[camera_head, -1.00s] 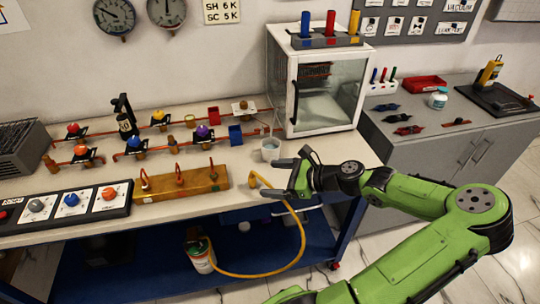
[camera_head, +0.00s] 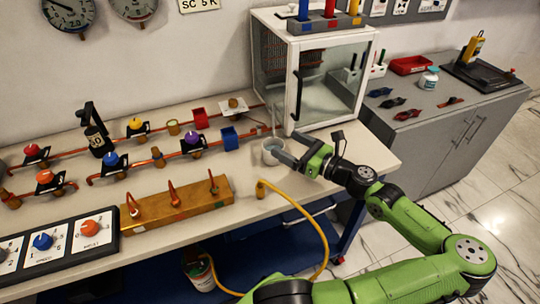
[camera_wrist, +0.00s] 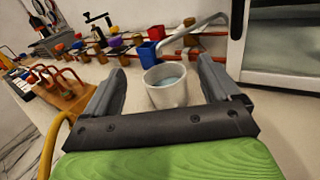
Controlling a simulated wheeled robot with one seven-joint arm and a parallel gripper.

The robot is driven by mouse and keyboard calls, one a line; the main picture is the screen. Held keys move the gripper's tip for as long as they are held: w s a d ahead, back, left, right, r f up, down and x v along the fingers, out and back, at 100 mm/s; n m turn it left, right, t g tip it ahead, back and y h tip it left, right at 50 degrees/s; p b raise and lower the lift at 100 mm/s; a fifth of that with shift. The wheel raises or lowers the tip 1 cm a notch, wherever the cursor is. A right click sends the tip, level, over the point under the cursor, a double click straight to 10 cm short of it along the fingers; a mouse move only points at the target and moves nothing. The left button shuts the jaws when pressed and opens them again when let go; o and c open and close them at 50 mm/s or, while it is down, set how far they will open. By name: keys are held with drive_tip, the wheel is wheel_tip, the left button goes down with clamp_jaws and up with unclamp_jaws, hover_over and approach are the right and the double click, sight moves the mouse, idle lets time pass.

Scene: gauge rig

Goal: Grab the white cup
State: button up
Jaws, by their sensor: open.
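The white cup (camera_head: 271,151) stands upright on the bench, just in front of the glass-doored cabinet. In the wrist view my gripper (camera_wrist: 160,80) has one finger on each side of the cup, with gaps visible. Part of the cup is hidden behind a finger in the head view.
A thin grey spout (camera_wrist: 195,30) bends down right behind the cup. The white cabinet (camera_head: 292,90) stands close behind it. A blue box (camera_head: 229,138) is to the left. A brass block (camera_head: 175,205) with a yellow hose (camera_head: 310,222) lies nearer the front edge.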

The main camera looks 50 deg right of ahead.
drive_tip(key=b, duration=0.1)
approach(265, 142)
drive_tip(key=shift+w+d+f, duration=0.2)
drive_tip(key=shift+w+f, duration=0.45)
drive_tip(key=shift+w, duration=0.15)
drive_tip(key=w, duration=0.2)
drive_tip(key=w+b, duration=0.1)
drive_tip(key=w, duration=0.2)
drive_tip(key=w+b, duration=0.1)
drive_tip(key=w, duration=0.1)
drive_tip(key=shift+w+r, duration=0.2)
drive_tip(key=shift+r, duration=0.2)
drive_tip(key=c, duration=1.2)
drive_tip(key=shift+r, duration=0.1)
